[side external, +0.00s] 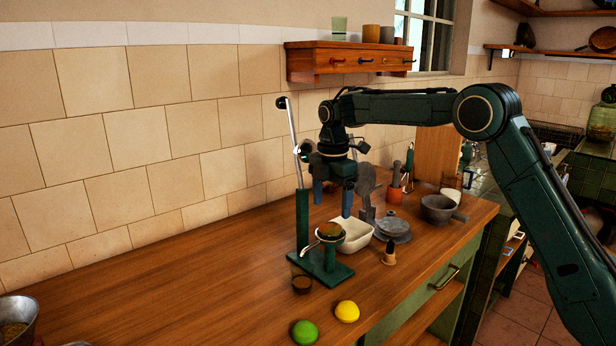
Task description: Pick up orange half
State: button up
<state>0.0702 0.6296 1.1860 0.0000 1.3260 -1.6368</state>
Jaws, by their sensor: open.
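A dark green citrus press (303,222) with a raised silver lever stands on the wooden counter. A rounded brown-orange piece (330,230) sits in its cup; it looks like the orange half, but it is small and I cannot be sure. My gripper (332,206) points down with its two blue fingers apart and nothing between them. In the picture it hangs just above the cup; its exact depth relative to the press is hard to tell.
A white dish (355,236) stands close behind the press. A small glass (302,284), a lime (304,332) and a lemon (347,311) are in front. The counter's left is mostly clear.

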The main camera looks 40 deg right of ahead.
aim_at(331, 220)
jog(key=shift+f, duration=2.45)
jog(key=c, duration=1.1)
jog(key=shift+c, duration=0.2)
jog(key=shift+r, duration=0.2)
notch_tip(331, 220, up, 20)
jog(key=shift+f, duration=0.15)
